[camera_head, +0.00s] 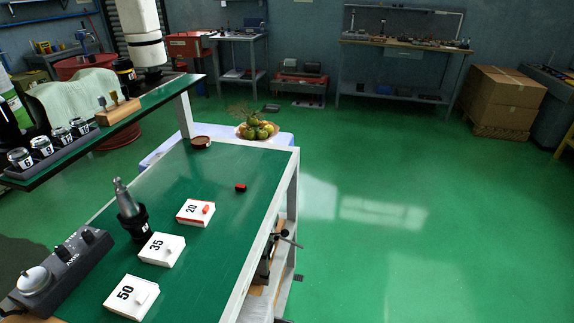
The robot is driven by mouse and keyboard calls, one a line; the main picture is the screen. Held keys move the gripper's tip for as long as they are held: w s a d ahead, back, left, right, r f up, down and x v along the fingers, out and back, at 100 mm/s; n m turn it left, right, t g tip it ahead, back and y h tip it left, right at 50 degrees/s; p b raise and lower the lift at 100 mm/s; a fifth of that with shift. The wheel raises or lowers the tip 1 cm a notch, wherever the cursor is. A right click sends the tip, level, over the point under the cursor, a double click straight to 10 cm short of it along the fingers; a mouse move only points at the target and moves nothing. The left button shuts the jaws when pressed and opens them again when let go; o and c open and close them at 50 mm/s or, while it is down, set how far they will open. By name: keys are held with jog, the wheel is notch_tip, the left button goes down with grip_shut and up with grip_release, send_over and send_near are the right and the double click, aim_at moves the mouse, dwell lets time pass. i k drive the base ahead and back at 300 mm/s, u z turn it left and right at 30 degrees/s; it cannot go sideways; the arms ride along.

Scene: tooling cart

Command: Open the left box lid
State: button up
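Three white boxes stand in a row on the green top of the cart (232,222). The box marked 50 (124,294) is nearest and furthest left, with a small white knob-like piece on top. The box marked 35 (155,246) is in the middle, with a similar white piece. All three look closed; which one is the left box is not marked. I cannot make out my gripper in this view.
A dark tool holder (131,218) stands upright beside the boxes. A grey control unit (66,268) sits at the near left. A raised shelf (150,104) with jars overhangs the cart's left side. A small red-black item (240,187) lies further back. The cart's right side is mostly clear.

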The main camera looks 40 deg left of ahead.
aim_at(131, 295)
jog(key=z, duration=0.05)
jog(key=i, duration=1.8)
jog(key=u, duration=1.8)
jog(key=i, duration=0.15)
jog(key=u, duration=1.6)
jog(key=k, duration=0.4)
jog(key=u, duration=0.4)
jog(key=i, duration=0.8)
jog(key=z, duration=0.25)
